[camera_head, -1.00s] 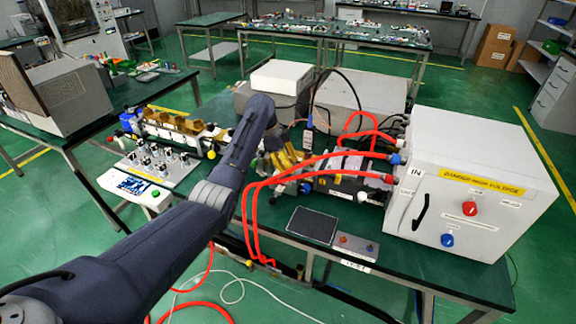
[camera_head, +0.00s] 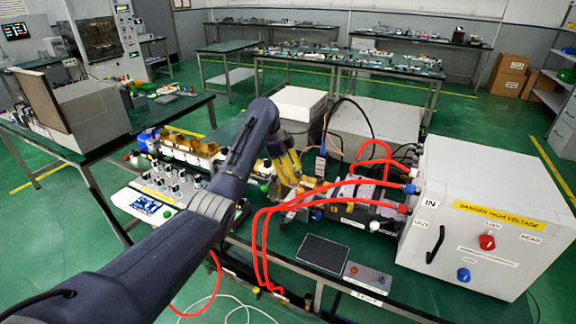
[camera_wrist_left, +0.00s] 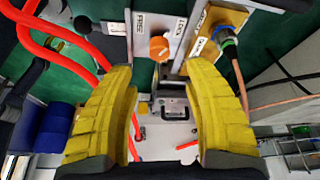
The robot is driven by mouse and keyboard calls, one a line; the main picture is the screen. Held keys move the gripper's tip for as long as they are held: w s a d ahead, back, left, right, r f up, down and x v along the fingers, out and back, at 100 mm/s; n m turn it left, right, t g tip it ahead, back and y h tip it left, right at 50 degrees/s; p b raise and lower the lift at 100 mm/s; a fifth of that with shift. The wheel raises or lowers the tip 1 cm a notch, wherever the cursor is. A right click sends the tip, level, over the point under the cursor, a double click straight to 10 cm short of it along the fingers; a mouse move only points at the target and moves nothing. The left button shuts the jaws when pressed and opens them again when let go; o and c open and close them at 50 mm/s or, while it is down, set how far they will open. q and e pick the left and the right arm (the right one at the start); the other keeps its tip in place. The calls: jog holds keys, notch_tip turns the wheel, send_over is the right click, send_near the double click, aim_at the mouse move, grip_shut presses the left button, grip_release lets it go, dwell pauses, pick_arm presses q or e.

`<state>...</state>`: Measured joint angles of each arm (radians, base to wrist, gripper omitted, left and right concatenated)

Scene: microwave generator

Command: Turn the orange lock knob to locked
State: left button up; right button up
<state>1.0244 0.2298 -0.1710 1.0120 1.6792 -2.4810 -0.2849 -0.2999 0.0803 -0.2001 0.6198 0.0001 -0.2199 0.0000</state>
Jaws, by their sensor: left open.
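The orange lock knob (camera_wrist_left: 159,47) shows in the left wrist view on a pale plate between a label reading FREE (camera_wrist_left: 140,22) and one that seems to read LOCK (camera_wrist_left: 180,27). I cannot tell which way the knob is turned. My left gripper (camera_wrist_left: 160,76) is open, with its two yellow padded fingers apart and nothing between them. The knob appears just beyond the fingertips, between them in the picture and not gripped. In the head view my left gripper (camera_head: 285,160) hangs over the middle of the bench, and I cannot make out the knob there. My right gripper is not in view.
Red hoses (camera_head: 265,235) loop around the bench front and run to the white high-voltage box (camera_head: 485,225) at right. A dark flat panel (camera_head: 322,254) lies in front. A yellow block with a cable (camera_wrist_left: 222,22) sits close right of the knob in the wrist view.

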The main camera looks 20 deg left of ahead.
pick_arm(q)
jog(key=shift+v, duration=2.05)
